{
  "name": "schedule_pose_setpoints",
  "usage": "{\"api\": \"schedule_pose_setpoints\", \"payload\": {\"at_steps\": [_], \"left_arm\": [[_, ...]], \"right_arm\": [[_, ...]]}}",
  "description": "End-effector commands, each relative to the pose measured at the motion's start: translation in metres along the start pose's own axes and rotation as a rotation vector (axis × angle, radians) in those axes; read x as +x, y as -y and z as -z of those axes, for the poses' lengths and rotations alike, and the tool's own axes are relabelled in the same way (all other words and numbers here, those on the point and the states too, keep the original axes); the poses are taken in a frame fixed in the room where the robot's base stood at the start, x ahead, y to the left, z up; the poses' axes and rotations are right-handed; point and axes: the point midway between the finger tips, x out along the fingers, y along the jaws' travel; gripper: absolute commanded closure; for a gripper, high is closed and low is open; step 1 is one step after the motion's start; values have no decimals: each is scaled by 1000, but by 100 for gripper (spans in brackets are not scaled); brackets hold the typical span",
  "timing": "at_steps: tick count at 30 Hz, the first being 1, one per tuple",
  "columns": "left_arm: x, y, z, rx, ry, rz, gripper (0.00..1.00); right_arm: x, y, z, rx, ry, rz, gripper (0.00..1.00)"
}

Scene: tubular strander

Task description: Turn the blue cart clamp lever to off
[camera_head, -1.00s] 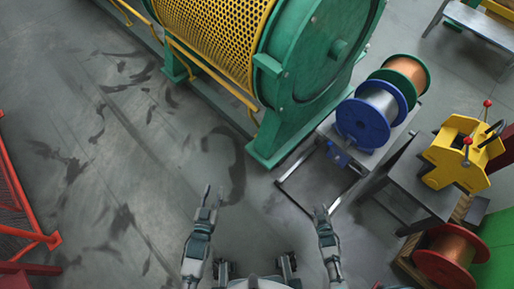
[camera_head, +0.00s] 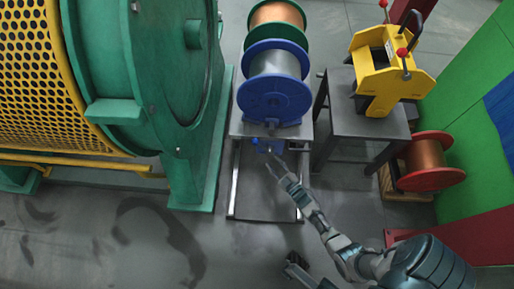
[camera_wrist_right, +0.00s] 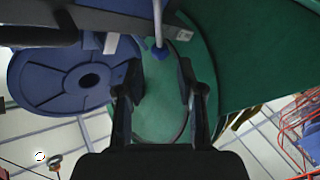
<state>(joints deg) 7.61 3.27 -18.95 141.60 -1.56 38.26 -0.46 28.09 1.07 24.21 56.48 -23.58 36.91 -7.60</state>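The cart (camera_head: 234,180) stands in the middle of the head view, carrying a blue spool (camera_head: 273,97) with grey wire. A small blue clamp block (camera_head: 270,146) sits on the cart's front edge, with a small pale part on it that may be the lever. My right gripper (camera_head: 281,168) is just in front of and below the block, apparently apart from it. In the right wrist view my right gripper (camera_wrist_right: 160,92) is open, with nothing between its fingers. A pale rod (camera_wrist_right: 158,25), perhaps the lever, lies ahead of the fingers.
A large green machine (camera_head: 130,75) with yellow mesh stands left of the cart. A dark table (camera_head: 367,128) with a yellow device (camera_head: 385,70) stands right, beside a copper-wound red spool (camera_head: 425,162). Floor in front of the cart is clear.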

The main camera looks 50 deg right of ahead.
Motion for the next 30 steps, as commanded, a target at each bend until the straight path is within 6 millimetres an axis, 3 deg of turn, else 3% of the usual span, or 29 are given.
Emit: {"api": "schedule_pose_setpoints", "payload": {"at_steps": [6,12,17,25,30], "left_arm": [[-1,2,-7,1,-43,-11,63],[2,4,-7,2,-79,-20,63],[6,1,-6,5,-92,-28,63],[7,1,-10,5,-89,-28,63],[7,1,-10,4,-89,-28,63]], "right_arm": [[48,3,-5,-5,5,3,63],[80,3,-1,-8,2,2,63],[91,0,0,-4,1,0,63],[93,0,1,-2,0,0,63],[93,0,2,-4,0,-1,100]]}}
